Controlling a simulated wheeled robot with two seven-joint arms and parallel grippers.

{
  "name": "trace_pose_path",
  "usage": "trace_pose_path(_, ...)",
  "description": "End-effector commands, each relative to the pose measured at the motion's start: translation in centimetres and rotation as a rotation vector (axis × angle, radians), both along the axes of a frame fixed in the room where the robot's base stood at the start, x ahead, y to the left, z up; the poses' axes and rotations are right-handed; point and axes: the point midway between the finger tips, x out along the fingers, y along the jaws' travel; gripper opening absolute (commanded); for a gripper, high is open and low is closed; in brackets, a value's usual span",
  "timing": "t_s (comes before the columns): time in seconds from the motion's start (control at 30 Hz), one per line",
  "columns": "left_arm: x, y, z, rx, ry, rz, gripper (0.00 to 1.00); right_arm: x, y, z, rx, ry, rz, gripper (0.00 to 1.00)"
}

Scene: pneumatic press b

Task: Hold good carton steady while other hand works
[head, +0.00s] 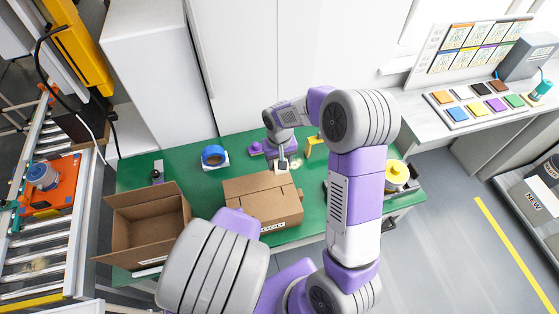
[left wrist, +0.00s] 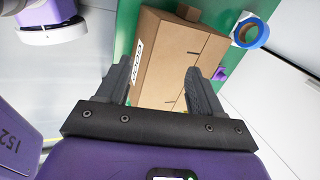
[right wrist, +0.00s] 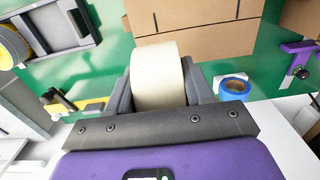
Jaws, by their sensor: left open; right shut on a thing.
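The good carton (head: 262,200) is a brown box with closed top flaps and a white printed label, lying on the green table (head: 335,161). It also shows in the left wrist view (left wrist: 178,62) and right wrist view (right wrist: 195,38). My left gripper (left wrist: 160,88) is open, its fingers spread at the carton's near part; contact cannot be told. In the head view my left arm hides its fingers. My right gripper (right wrist: 160,85) is shut on a cream tape roll (right wrist: 158,72), close to the carton's far edge, above the table.
An open empty carton (head: 140,228) stands left of the good carton. A blue tape roll (head: 213,156) and a purple tool (head: 255,148) lie behind it. A yellow-topped roll (head: 396,172) is at the table's right end. My right arm crosses over the table's right half.

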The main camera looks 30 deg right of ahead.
Motion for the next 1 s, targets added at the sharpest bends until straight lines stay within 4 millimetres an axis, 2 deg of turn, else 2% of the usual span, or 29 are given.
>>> trace_pose_path(0.13,0.0,-0.5,0.3,0.010,-0.016,-0.030,0.66,0.0,0.0,0.0,0.000,-0.001,0.000,0.27)
trace_pose_path(0.27,0.4,-0.5,-0.6,0.013,-0.015,-0.032,0.66,0.0,0.0,0.0,0.000,-0.001,0.000,0.27)
trace_pose_path(0.8,3.3,-0.9,-7.9,0.011,-0.013,-0.029,0.66,0.0,0.0,0.0,0.000,-0.001,0.000,0.27)
trace_pose_path(1.0,4.1,-1.1,-9.8,0.011,-0.015,-0.031,0.66,0.0,0.0,0.0,0.000,-0.001,0.000,0.27)
